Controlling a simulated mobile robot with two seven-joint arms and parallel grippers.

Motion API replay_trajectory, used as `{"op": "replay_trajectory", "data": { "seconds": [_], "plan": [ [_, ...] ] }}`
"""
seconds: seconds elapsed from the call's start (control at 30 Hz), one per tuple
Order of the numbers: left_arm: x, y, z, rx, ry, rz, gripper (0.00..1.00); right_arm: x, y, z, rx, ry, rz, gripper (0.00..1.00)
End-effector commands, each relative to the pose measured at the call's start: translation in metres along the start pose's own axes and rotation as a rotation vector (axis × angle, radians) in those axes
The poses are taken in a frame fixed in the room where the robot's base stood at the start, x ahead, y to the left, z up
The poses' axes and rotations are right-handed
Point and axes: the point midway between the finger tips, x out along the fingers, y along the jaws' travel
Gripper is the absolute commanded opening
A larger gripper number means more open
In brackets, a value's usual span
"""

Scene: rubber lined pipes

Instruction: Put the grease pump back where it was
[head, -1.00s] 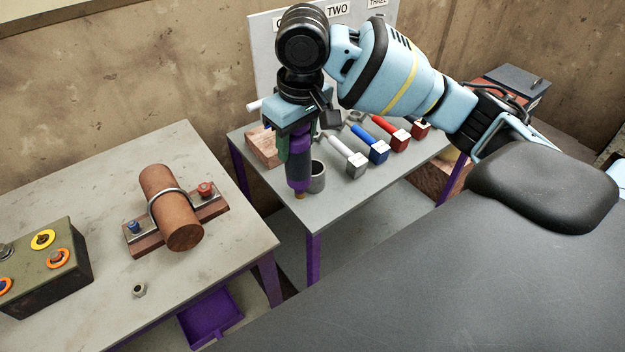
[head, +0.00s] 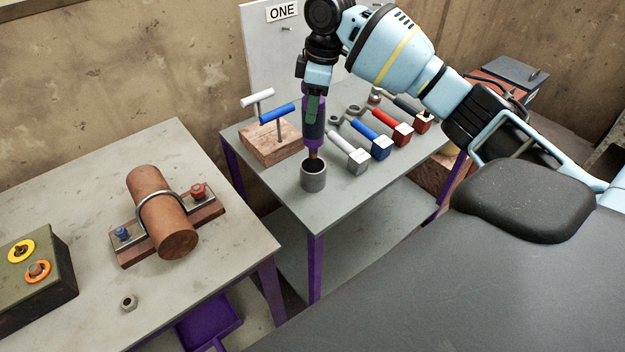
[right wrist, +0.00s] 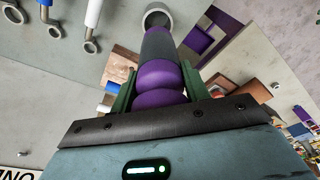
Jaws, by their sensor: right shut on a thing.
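The grease pump (head: 313,128) is purple and dark grey with a brassy tip. My right gripper (head: 313,104) is shut on its upper part and holds it nearly upright, tip down. A grey metal cup (head: 313,180) stands on the far table below it. In the head view the tip overlaps the cup's mouth; I cannot tell whether it is inside the rim. In the right wrist view the green fingers (right wrist: 157,93) sit either side of the purple grip, and the pump (right wrist: 160,50) points toward the cup (right wrist: 160,10). My left gripper is out of view.
Right of the cup lie several tools with white, blue and red handles (head: 388,121). A wooden block (head: 268,145) with T-handled tools stands behind left. A board marked ONE (head: 262,60) rises at the back. The near table (head: 200,290) holds a clamped pipe (head: 160,210) and a nut (head: 129,302).

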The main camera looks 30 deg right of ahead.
Motion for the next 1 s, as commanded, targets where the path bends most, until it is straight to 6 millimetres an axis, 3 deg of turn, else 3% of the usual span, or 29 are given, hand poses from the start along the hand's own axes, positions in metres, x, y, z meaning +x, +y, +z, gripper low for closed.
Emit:
{"op": "replay_trajectory", "data": {
  "seconds": [0.23, 0.53, 0.7, 1.0],
  "plan": [
    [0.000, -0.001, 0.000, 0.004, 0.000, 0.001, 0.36, 0.004, 0.000, 0.001, 0.001, 0.001, 0.000, 0.08],
    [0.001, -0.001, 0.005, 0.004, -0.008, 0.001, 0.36, 0.053, -0.001, 0.009, 0.002, -0.002, -0.001, 0.08],
    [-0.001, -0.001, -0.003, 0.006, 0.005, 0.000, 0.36, 0.076, -0.001, 0.011, 0.002, 0.002, 0.000, 0.08],
    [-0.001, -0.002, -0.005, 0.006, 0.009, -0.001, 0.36, 0.093, -0.001, 0.014, 0.001, 0.002, 0.002, 0.08]
  ]
}}
